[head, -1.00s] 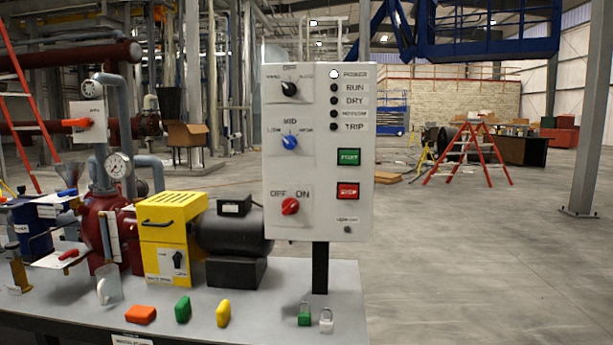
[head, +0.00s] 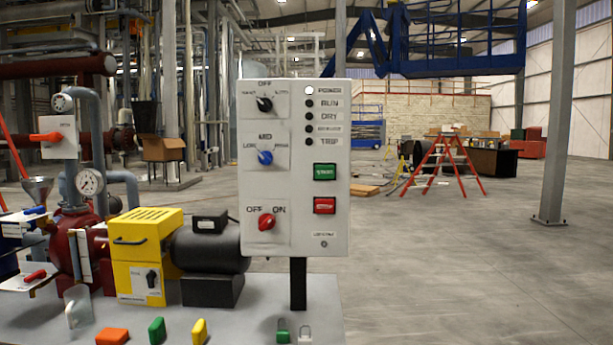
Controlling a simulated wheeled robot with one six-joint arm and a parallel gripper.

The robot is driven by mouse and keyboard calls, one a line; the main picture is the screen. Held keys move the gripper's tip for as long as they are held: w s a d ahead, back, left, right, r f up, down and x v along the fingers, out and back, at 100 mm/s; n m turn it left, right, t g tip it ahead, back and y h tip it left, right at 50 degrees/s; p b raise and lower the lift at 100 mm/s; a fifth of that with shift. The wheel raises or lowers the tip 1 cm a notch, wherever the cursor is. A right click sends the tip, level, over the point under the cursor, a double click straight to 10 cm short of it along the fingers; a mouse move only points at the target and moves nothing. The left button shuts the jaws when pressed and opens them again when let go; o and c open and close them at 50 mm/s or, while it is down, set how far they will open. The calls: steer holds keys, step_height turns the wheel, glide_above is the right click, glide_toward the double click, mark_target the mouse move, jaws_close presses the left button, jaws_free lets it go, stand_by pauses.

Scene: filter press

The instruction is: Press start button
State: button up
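The green start button (head: 324,172) is on the right side of a white control panel (head: 335,225), above the red stop button (head: 324,205). The panel stands upright on a black post (head: 298,283) at the bench's right end. The POWER lamp (head: 309,90) is lit white and the lamps below it are dark. A black knob (head: 264,104), a blue knob (head: 265,157) and a red OFF/ON knob (head: 266,221) sit on the left half of the panel. My gripper is not in view.
The grey bench (head: 250,310) holds a yellow unit (head: 140,265), a black motor (head: 210,250), a red vessel (head: 75,240), small coloured blocks and padlocks. Open floor (head: 450,270) lies to the right. A red stepladder (head: 442,165) and a grey column (head: 553,120) stand beyond.

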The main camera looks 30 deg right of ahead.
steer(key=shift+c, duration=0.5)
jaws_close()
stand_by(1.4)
